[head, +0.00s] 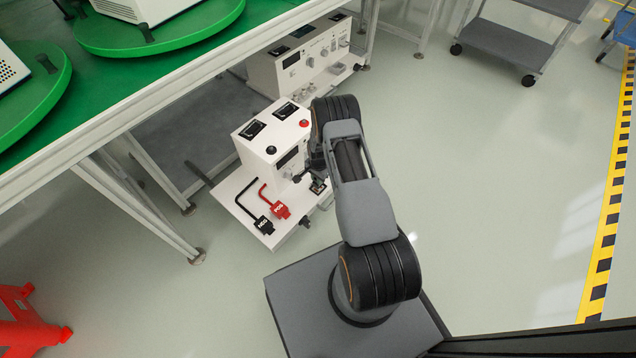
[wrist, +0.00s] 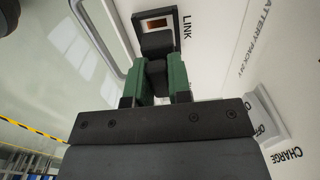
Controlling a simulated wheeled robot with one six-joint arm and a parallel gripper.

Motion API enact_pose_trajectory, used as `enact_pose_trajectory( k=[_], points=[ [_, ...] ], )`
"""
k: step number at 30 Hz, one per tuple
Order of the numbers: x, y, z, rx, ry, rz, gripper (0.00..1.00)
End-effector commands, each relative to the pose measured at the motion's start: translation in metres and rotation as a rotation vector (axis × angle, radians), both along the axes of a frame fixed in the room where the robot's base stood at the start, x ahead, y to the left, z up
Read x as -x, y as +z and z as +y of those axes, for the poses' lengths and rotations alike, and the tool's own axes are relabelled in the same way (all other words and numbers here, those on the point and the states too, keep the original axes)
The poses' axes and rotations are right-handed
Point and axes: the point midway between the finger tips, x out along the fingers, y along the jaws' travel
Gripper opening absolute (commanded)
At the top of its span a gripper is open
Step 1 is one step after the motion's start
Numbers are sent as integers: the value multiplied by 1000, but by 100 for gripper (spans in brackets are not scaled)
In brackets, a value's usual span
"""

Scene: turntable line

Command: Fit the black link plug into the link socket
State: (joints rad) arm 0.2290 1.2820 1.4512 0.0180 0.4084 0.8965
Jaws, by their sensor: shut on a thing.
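The black link plug (wrist: 157,43) is between the green-padded fingers of my gripper (wrist: 160,66), which is shut on it. In the wrist view the plug's far end overlaps the lower edge of the link socket (wrist: 154,24), a black frame with an orange-brown opening marked LINK. The opening still shows above the plug. I cannot tell whether the plug touches the frame. In the head view my gripper (head: 317,170) is at the right side of the white battery unit (head: 262,150), mostly hidden by my arm; the plug and socket cannot be made out there.
A black connector (head: 263,225) and a red connector (head: 280,210) on leads lie on the unit's white base (head: 228,194). The green turntable bench (head: 110,85) stands at left, with another white unit (head: 300,62) behind. A grey cart (head: 510,45) stands far right; floor between is clear.

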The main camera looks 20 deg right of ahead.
Motion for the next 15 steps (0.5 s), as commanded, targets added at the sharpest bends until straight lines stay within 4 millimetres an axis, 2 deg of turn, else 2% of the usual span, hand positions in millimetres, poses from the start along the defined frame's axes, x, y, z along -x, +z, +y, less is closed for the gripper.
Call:
enact_pose_trajectory(
  k=[1, 4, 15],
  points=[
    [1, -13, 0, -1, 0, 3, 0],
    [1, -24, 0, 0, 0, 1, 0],
    [1, -26, 0, 0, 0, 1, 0]
  ],
)
